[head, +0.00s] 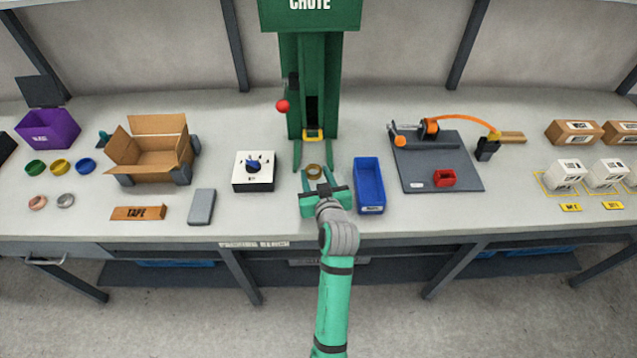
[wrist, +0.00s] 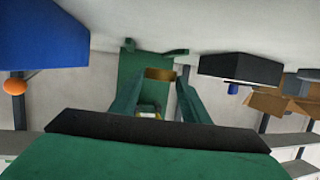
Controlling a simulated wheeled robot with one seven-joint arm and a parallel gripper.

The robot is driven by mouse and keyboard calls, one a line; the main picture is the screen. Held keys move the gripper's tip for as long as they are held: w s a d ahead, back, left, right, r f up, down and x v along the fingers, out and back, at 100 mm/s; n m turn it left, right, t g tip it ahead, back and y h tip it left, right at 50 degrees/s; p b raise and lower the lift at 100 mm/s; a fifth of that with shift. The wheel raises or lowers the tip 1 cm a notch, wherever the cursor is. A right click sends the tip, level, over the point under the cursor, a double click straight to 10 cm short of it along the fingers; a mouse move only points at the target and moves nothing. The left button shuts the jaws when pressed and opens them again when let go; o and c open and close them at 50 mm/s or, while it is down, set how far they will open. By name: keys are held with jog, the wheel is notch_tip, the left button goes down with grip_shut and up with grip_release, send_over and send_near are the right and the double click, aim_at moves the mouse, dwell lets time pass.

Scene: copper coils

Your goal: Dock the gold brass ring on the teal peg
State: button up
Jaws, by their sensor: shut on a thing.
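The gold brass ring (head: 314,171) is at the front end of my gripper (head: 316,177), in front of the green chute. My gripper is shut on it. In the wrist view, the ring (wrist: 160,74) shows as a gold band between the two green fingers (wrist: 160,80). A small teal piece (head: 103,136) that looks like the teal peg stands at the left of the bench, beside the open cardboard box, which seems to hide part of it.
The green chute (head: 334,95) rises just behind my gripper. A blue bin (head: 369,186) stands close on the right and a white dial box (head: 253,172) on the left. The cardboard box (head: 150,155), grey block (head: 201,207) and several coloured rings lie farther left.

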jog(key=shift+w+d+f, duration=0.4)
jog(key=shift+w+f, duration=0.05)
jog(key=shift+f, duration=1.8)
jog(key=o, duration=1.2)
jog(key=shift+f, duration=0.15)
jog(key=shift+w, duration=0.1)
jog(key=shift+w, duration=0.1)
